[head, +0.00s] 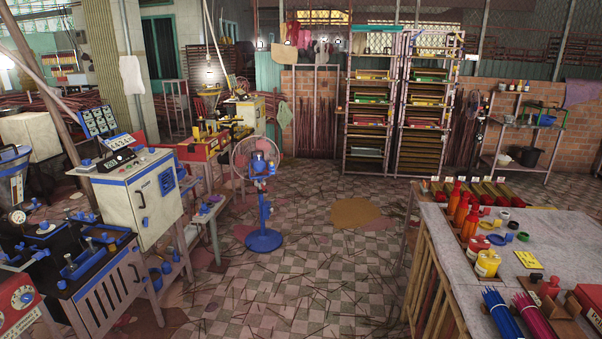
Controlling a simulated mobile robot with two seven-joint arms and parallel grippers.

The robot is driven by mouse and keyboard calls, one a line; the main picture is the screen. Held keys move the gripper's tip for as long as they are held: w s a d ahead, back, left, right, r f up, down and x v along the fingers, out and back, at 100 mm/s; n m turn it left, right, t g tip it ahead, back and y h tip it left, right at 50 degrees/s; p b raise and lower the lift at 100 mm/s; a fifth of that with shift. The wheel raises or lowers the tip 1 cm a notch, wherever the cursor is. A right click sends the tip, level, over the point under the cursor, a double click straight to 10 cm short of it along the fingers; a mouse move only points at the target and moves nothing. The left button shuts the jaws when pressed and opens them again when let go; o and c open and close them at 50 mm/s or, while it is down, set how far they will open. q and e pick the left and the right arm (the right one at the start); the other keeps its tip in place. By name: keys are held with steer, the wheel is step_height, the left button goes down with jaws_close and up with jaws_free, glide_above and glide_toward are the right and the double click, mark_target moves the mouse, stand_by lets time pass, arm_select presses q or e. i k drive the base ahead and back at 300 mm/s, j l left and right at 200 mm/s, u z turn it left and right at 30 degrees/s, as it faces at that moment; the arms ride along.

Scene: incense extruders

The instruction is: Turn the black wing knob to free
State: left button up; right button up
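I cannot make out a black wing knob for certain in the head view; it may be too small or hidden. A blue and black machine (95,272) with several small knobs and posts on top stands at the lower left. Behind it is a white control cabinet (120,205) with blue trim and a dark handle. A red and yellow extruder-like machine (203,146) stands farther back, left of centre. Neither of my grippers is in view.
A blue pedestal fan (264,240) stands on the tiled floor left of centre. A grey-topped table (455,262) with bottles and coloured stick bundles fills the lower right. Tall racks (347,140) stand at the back. The middle floor (320,265) is open, strewn with thin sticks.

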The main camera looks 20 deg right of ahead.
mark_target(534, 277)
steer(key=i+z, duration=0.35)
steer(key=i+j+z, duration=0.15)
steer(key=i+z, duration=0.15)
steer(key=i, duration=0.2)
steer(key=i+j+z, duration=0.2)
steer(key=i+z, duration=0.15)
steer(key=i+j+z, duration=0.15)
steer(key=i+z, duration=0.2)
steer(key=i+j+z, duration=0.5)
steer(key=z, duration=0.15)
